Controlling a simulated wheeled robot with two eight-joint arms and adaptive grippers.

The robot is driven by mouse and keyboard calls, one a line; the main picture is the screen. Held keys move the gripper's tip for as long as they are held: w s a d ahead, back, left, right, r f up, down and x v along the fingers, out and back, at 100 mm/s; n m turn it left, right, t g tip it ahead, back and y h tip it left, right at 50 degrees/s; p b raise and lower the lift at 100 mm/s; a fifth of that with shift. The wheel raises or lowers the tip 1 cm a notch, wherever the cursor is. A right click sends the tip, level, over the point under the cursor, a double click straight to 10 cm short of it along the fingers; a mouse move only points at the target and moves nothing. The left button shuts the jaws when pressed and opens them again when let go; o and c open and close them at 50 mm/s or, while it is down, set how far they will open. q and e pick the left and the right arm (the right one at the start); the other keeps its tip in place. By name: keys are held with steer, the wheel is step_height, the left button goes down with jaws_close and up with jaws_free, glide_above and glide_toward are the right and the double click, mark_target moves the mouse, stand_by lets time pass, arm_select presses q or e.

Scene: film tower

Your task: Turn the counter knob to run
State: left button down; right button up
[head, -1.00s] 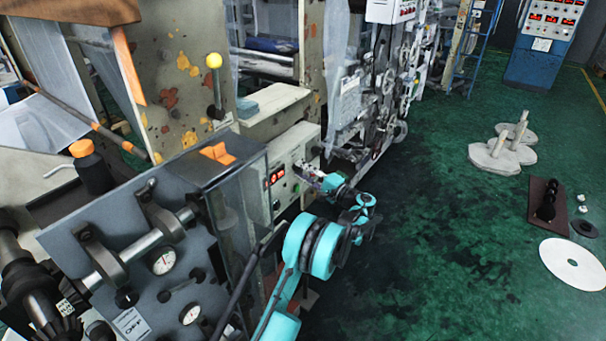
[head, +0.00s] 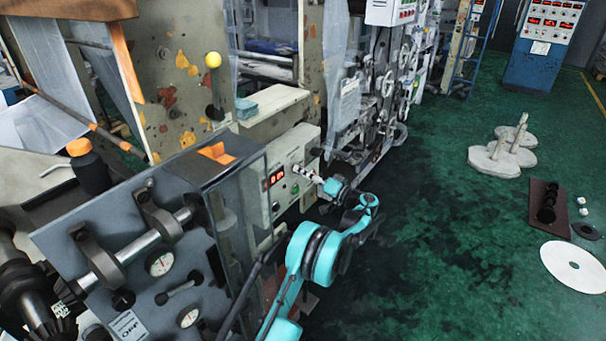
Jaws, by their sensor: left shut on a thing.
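My left gripper (head: 308,174) is at the right part of the box's face, reached by my teal arm from below. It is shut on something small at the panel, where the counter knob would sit. The knob itself is hidden by the fingers, so its setting cannot be read. My right gripper is not in view.
A grey machine with gauges and a shaft (head: 150,240) fills the lower left. A yellow-topped lever (head: 212,62) stands behind the box. Rollers and gears (head: 385,90) are beyond my gripper.

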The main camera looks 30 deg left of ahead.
arm_select(q)
steer(key=shift+n, duration=0.4)
steer(key=c, duration=1.2)
jaws_free()
steer(key=d, duration=0.4)
steer(key=d+f, duration=0.1)
steer(key=d, duration=0.3)
steer(key=s+d, duration=0.1)
steer(key=d, duration=0.2)
steer(key=shift+d+f, duration=0.25)
steer(key=shift+d, duration=0.15)
